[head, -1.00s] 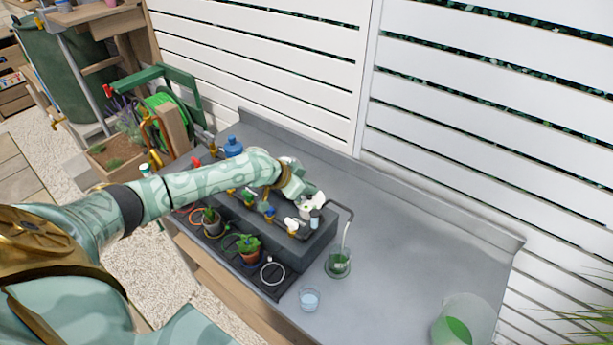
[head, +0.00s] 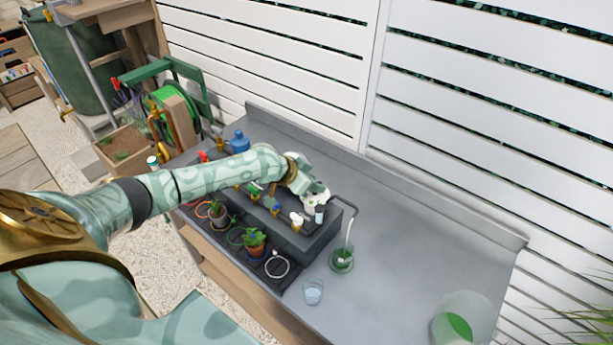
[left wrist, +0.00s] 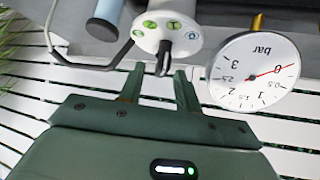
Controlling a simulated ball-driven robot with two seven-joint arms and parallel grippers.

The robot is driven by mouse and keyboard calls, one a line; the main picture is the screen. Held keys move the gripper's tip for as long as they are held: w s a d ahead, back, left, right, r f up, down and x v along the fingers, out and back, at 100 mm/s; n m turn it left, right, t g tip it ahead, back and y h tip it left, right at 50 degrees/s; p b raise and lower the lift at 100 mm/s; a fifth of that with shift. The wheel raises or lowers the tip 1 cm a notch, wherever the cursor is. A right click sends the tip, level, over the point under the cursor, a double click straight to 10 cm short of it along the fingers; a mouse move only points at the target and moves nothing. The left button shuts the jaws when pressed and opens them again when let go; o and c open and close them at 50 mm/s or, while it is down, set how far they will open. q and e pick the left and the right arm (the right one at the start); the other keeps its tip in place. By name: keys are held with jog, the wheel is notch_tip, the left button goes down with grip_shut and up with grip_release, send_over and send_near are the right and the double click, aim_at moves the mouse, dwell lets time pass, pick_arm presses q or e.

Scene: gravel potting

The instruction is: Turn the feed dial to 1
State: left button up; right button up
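The feed dial (left wrist: 166,30) is a white disc with green marks, one blue-ringed mark and a black knob (left wrist: 163,58) at its middle. In the left wrist view it lies just past my left gripper (left wrist: 158,75). The two green fingers are apart, one on each side of the knob's lower end, and I see no clear contact. In the head view my left gripper (head: 308,186) is over the white parts on the grey block, and it partly hides the dial. My right gripper is not in view.
A bar gauge (left wrist: 255,70) with a red needle near 0 sits beside the dial. A small cup (head: 313,292) and potted plants (head: 254,242) stand in front. The bench's right side is mostly clear.

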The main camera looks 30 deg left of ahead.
pick_arm(q)
jog(key=p+v, duration=0.2)
jog(key=v, duration=1.4)
